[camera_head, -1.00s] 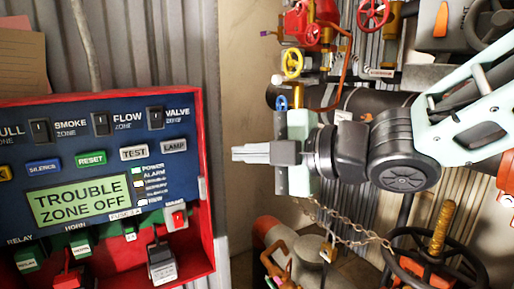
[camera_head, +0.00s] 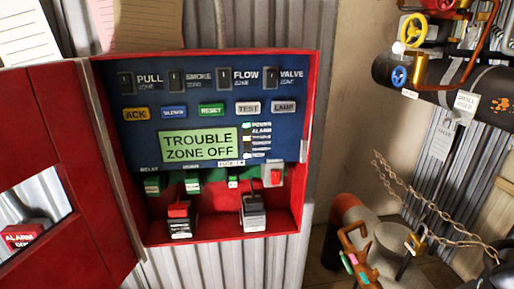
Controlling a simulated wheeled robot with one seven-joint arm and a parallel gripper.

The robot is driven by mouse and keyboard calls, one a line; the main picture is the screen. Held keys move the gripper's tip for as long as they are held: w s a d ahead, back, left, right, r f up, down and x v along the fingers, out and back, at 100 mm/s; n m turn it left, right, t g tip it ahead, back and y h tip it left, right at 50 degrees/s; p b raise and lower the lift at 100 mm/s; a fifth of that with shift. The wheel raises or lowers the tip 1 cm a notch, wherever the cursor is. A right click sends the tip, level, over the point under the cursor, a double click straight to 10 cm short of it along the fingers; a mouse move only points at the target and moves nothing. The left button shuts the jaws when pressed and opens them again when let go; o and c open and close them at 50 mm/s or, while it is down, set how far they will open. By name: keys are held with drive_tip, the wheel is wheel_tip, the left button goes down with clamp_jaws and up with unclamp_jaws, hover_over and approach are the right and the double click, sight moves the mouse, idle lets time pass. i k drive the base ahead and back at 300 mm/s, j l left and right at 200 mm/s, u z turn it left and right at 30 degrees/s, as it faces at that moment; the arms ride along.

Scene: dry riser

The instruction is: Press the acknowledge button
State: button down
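The acknowledge button is the yellow-orange key marked ACK (camera_head: 136,114), at the left end of the button row on the blue panel face (camera_head: 215,88). To its right are the blue SILENCE button (camera_head: 173,112), the green RESET button (camera_head: 211,110), the TEST button (camera_head: 248,108) and the LAMP button (camera_head: 284,106). The display (camera_head: 199,143) below reads TROUBLE ZONE OFF. The panel sits in an open red box (camera_head: 311,120). My gripper is out of view, so its distance from the button cannot be told.
The red box door (camera_head: 68,150) hangs open at the left. Batteries (camera_head: 253,213) sit in the box bottom. Pipes with a yellow handwheel (camera_head: 412,30), a chain (camera_head: 425,222) and orange valve parts (camera_head: 352,245) stand at the right. The space before the panel looks clear.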

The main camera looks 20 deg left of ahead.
sight(137, 114)
drive_tip(key=u, duration=1.15)
